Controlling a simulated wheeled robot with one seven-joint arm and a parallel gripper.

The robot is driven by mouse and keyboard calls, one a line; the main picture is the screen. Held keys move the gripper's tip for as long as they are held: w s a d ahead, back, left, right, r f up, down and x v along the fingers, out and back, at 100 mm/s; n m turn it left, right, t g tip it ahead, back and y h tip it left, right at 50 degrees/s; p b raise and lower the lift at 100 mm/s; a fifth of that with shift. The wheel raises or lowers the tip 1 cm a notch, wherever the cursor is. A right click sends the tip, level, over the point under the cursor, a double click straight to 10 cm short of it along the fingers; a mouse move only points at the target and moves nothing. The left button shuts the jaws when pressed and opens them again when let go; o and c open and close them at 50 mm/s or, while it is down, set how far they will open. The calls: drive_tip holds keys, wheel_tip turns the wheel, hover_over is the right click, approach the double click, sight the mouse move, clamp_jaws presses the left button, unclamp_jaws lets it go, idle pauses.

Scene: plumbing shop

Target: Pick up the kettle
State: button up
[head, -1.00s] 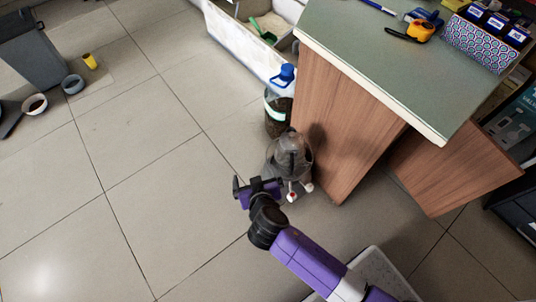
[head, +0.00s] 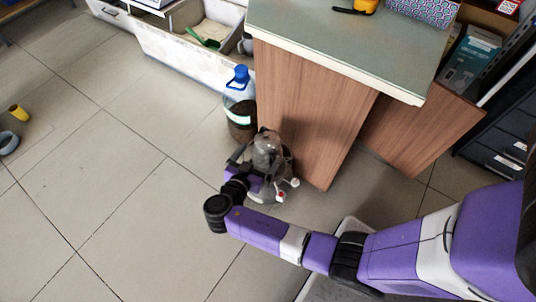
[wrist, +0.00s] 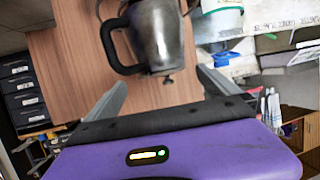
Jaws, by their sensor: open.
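The kettle (wrist: 157,35) is a worn grey metal vessel with a black loop handle. In the wrist view it is at the top centre, partly cut off, with its small dark knob toward the bottom of the picture. In the head view the kettle (head: 267,146) is beside the wooden counter panel, above a grey base with red and white parts. My gripper (head: 246,163) is just left of it in the head view. In the wrist view my gripper (wrist: 160,78) is open, with its fingers spread and the kettle ahead, not clearly between them.
A large blue-capped bottle (head: 239,105) stands close behind the kettle. The counter (head: 335,45) with its wooden side panel is immediately right. A white bin with a green scoop (head: 203,41) is behind. The tiled floor (head: 115,180) at left is mostly clear.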

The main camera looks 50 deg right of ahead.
sight(263, 148)
drive_tip(key=shift+b+x, duration=0.7)
drive_tip(key=shift+x, duration=2.7)
drive_tip(key=shift+w+f, duration=0.1)
drive_tip(key=shift+f, duration=0.05)
drive_tip(key=shift+c, duration=0.4)
drive_tip(key=shift+a, duration=0.1)
drive_tip(key=c, duration=1.5)
drive_tip(key=shift+c, duration=1.3)
drive_tip(key=shift+r, duration=0.2)
